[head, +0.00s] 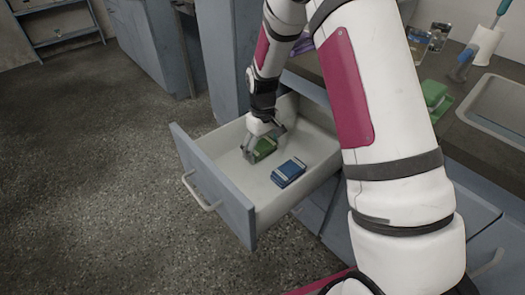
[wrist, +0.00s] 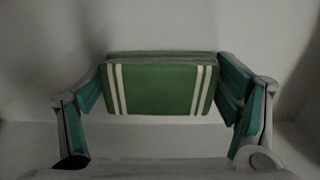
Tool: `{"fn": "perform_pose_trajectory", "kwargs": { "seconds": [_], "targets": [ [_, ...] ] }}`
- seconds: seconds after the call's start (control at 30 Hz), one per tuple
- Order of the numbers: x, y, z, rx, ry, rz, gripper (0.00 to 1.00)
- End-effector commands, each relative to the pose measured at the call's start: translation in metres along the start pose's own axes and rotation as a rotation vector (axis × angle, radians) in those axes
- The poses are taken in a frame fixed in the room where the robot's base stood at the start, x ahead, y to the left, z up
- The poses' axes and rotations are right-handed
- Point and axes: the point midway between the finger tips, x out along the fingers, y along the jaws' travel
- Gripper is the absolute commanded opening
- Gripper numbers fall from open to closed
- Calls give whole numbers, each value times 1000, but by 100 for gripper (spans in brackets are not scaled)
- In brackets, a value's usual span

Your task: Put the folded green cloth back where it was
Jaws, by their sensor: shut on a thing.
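The folded green cloth (head: 264,147) is inside the open drawer (head: 240,215), near its back left. In the wrist view the cloth (wrist: 160,90) is green with pale double stripes near each end. My gripper (head: 263,142) reaches down into the drawer. Its two fingers (wrist: 163,95) are at the cloth's left and right ends, and it is shut on the cloth. I cannot tell whether the cloth touches the drawer floor.
A folded blue cloth (head: 288,172) lies in the drawer, to the right of the green one. On the counter (head: 445,130) are another green item (head: 436,95), a brush (head: 463,66) and a sink (head: 500,108). The floor left of the drawer is clear.

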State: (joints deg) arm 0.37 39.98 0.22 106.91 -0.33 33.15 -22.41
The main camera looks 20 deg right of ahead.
Motion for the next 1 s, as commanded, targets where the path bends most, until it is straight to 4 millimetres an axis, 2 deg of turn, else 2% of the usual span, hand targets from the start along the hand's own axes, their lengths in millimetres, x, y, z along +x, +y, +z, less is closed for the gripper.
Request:
{"fn": "perform_pose_trajectory", "kwargs": {
  "seconds": [0.37, 0.4, 0.47, 0.83, 1.0],
  "targets": [
    [4, 0, -1, 0, 2, 1, 52],
    [4, 0, -1, 0, 2, 1, 87],
    [3, 0, -1, 0, 2, 1, 100],
    [2, 0, -1, 0, 2, 1, 100],
    [-12, 0, -1, 0, 4, 2, 100]
  ]
}}
